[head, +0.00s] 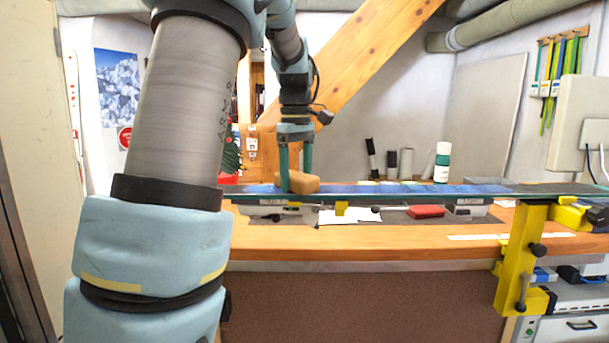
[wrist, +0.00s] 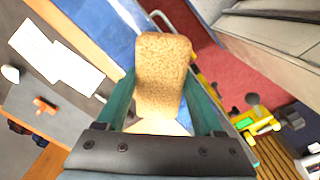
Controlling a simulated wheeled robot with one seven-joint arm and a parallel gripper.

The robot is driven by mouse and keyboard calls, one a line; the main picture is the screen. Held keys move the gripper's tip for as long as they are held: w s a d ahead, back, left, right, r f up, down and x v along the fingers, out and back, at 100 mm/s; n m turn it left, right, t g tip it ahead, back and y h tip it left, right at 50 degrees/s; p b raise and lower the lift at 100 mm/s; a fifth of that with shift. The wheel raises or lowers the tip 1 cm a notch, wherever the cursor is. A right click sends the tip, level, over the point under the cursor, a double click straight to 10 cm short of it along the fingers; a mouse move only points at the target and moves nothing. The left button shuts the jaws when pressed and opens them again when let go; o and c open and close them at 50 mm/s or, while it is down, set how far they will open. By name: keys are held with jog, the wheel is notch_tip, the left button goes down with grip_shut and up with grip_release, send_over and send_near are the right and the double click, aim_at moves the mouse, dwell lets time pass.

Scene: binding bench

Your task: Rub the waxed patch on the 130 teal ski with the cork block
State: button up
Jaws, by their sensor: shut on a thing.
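My gripper (head: 294,176) is shut on the tan cork block (head: 300,182), which also fills the middle of the wrist view (wrist: 162,72) between the two teal fingers. In the head view the block sits at the top surface of the long ski (head: 400,189), towards its left part. It looks to be touching or just above the ski; I cannot tell which. The waxed patch cannot be made out. My own arm hides the ski's left end.
The wooden bench (head: 400,240) runs below the ski. A red block (head: 426,211) and white paper (head: 350,216) lie on it. A green-and-white bottle (head: 442,162) and dark and pale rolls (head: 391,164) stand behind. A grey panel box (head: 580,125) is at right.

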aim_at(252, 189)
jog(key=shift+w+a+r+p, duration=0.15)
jog(key=shift+a+p, duration=0.4)
jog(key=shift+a, duration=1.35)
jog(key=shift+w+a+f+p, duration=0.15)
jog(key=shift+a+p, duration=0.15)
jog(key=shift+a, duration=1.3)
jog(key=shift+w+a+f+p, duration=0.15)
jog(key=shift+a+p, duration=0.15)
jog(key=shift+a, duration=1.3)
jog(key=shift+r, duration=0.1)
notch_tip(252, 189, up, 7)
jog(key=p, duration=0.6)
jog(key=shift+p, duration=0.3)
jog(key=shift+d, duration=0.1)
